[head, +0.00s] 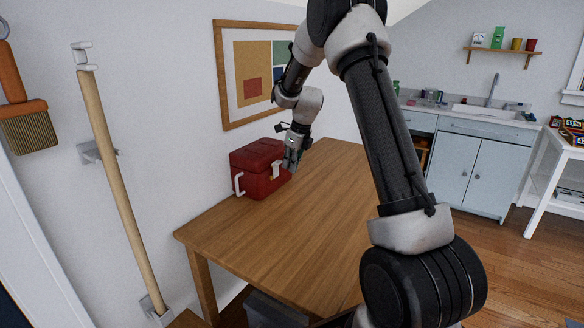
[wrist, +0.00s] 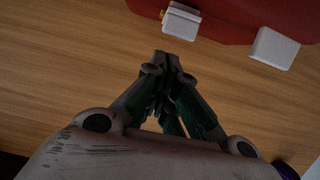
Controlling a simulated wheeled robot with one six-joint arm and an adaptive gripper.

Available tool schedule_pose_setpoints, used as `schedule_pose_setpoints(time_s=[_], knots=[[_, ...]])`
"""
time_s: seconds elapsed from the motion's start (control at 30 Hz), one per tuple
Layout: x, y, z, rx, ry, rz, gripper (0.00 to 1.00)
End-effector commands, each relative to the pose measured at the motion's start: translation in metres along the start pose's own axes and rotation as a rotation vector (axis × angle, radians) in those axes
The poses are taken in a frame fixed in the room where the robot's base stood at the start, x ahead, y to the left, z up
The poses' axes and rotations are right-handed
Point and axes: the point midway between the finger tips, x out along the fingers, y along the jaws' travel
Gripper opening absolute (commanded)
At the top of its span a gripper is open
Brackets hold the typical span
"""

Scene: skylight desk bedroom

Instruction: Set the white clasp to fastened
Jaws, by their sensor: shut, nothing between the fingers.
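A red box (head: 258,168) with a lid sits on the wooden table by the wall. A small white clasp (head: 276,170) is on its front face, partly hidden by my gripper in the head view. In the wrist view the white clasp (wrist: 181,20) shows at the top with a brass-coloured bit at its left side. I cannot tell the clasp's position. My gripper (head: 291,166) is shut and empty in front of the box. In the wrist view its fingertips (wrist: 166,58) point toward the box, just short of the clasp, with a small gap between.
A white handle (head: 238,185) sticks out from the box's left end; another white part (wrist: 275,48) shows right of the clasp in the wrist view. The wooden table (head: 290,235) is otherwise clear. A framed picture (head: 252,75) hangs behind the box.

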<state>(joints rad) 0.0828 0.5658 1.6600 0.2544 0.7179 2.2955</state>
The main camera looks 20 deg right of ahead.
Motion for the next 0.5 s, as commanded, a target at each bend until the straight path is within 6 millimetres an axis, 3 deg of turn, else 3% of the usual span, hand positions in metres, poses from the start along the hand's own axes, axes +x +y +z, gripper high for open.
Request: schedule_pose_setpoints(time_s=[0.5], knots=[[-0.015, 0.0, 0.004, 0.0, -0.002, 0.0, 0.0]])
